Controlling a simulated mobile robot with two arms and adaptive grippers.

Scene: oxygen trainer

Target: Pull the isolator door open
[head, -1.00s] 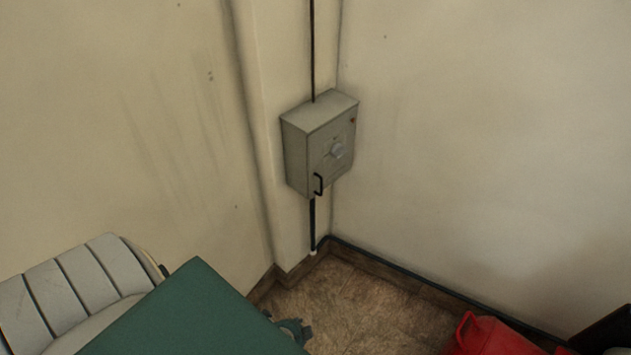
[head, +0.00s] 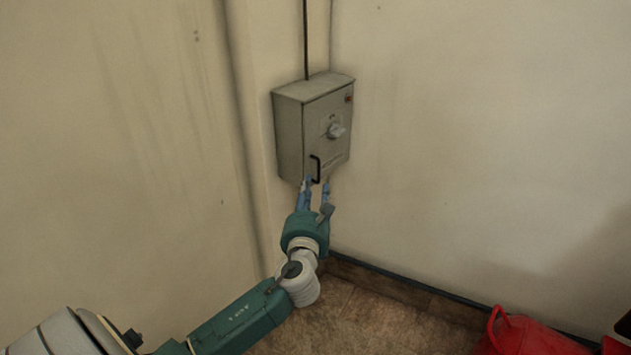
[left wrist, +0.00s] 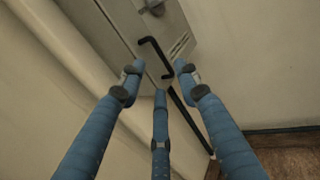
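The isolator (head: 292,135) is a grey box on the wall at the corner, with its door (head: 335,108) closed. A round pale knob (head: 336,131) sits mid-door, and a black bar handle (head: 316,168) is at the door's lower left. My left gripper (head: 315,188) is at the box's lower edge, just below the handle. I cannot see contact. My right gripper is out of view.
A red object (head: 530,338) stands on the floor at lower right. The wall right of the box is clear.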

